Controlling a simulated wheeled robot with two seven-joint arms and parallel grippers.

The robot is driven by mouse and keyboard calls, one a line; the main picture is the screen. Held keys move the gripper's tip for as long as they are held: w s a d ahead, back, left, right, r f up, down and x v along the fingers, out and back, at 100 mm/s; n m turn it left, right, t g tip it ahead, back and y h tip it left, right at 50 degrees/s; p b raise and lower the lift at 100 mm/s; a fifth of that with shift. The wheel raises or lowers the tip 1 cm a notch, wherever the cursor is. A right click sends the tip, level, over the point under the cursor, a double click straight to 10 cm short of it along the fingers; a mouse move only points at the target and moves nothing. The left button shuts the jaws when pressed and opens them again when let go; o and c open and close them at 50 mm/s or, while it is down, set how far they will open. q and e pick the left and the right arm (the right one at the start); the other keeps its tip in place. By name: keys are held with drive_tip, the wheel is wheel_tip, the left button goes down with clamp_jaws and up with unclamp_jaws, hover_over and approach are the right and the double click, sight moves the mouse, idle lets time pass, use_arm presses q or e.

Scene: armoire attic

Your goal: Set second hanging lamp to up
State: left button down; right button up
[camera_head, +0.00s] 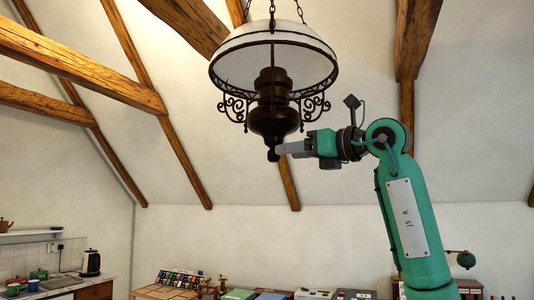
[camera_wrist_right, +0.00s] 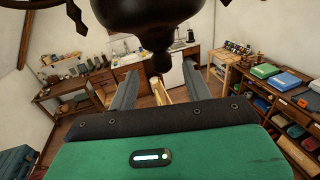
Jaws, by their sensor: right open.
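One hanging lamp (camera_head: 272,115) shows in the head view, at the top centre. It has a white dome shade (camera_head: 240,65) with a dark rim, scrolled metalwork, and a dark turned body ending in a small knob (camera_head: 272,154). Chains hold it from above. My right gripper (camera_head: 281,149) reaches in from the right, with its fingertips at the knob. In the right wrist view the gripper (camera_wrist_right: 160,88) is open, and the knob (camera_wrist_right: 157,64) hangs near the space between the fingers. I cannot tell whether they touch. My left gripper is not in view.
Sloping wooden beams (camera_head: 80,65) cross the ceiling around the lamp. A kitchen counter with a kettle (camera_head: 90,263) is at the lower left. Low furniture with boxes (camera_head: 240,294) lines the bottom. The air left of the lamp is free.

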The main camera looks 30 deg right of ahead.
sight(269, 155)
drive_tip(key=p+x, duration=0.1)
drive_tip(key=x, duration=0.6)
drive_tip(key=shift+w+p, duration=0.15)
drive_tip(key=shift+p, duration=0.2)
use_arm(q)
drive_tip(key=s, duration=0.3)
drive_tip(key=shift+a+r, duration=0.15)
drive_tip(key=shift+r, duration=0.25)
use_arm(e)
drive_tip(key=shift+w+a+f, duration=0.1)
drive_tip(key=shift+w, duration=0.3)
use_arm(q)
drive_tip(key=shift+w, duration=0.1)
use_arm(e)
drive_tip(key=shift+c, duration=0.4)
clamp_jaws()
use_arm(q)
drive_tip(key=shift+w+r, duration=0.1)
